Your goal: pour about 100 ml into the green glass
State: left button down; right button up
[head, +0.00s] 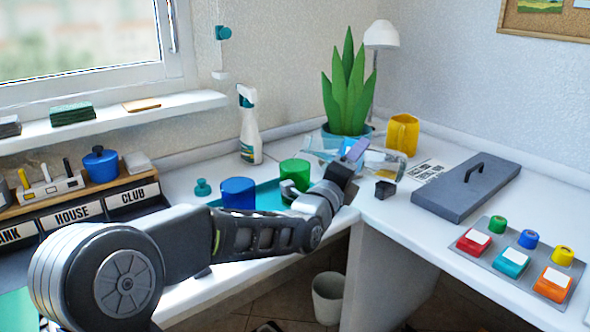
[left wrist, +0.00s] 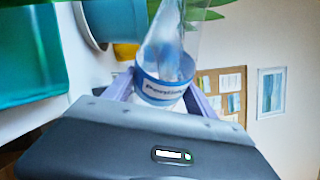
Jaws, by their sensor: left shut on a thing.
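The green glass (head: 294,173) stands at the back of the teal tray, with a blue glass (head: 238,193) to its left. My left gripper (head: 355,152) is shut on a clear vessel (head: 385,162), just right of the green glass. In the head view the vessel looks strongly tilted, close to level, and its clear left part reaches toward the space above the green glass. The left wrist view shows the vessel with a blue-and-white label band (left wrist: 163,88) between my fingers. I cannot tell its liquid level or whether liquid flows. My right gripper is not in view.
The teal tray (head: 268,198) lies under the glasses, partly behind my arm. A potted plant (head: 347,95), a yellow mug (head: 402,134) and a spray bottle (head: 249,130) stand behind.

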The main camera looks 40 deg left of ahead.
pick_arm(q)
jog(key=shift+a+r+b, duration=0.1)
jog(key=shift+b, duration=0.35)
jog(key=shift+r+n, duration=0.2)
jog(key=shift+n, duration=0.2)
jog(key=shift+d+r, duration=0.1)
jog(key=shift+d, duration=0.1)
jog(key=shift+w+d, duration=0.15)
jog(key=shift+d, duration=0.05)
jog(key=shift+d+r+n+t+b, duration=0.1)
jog(key=shift+r+n+t+b, duration=0.2)
jog(key=shift+n+b, duration=0.15)
dwell(1.3)
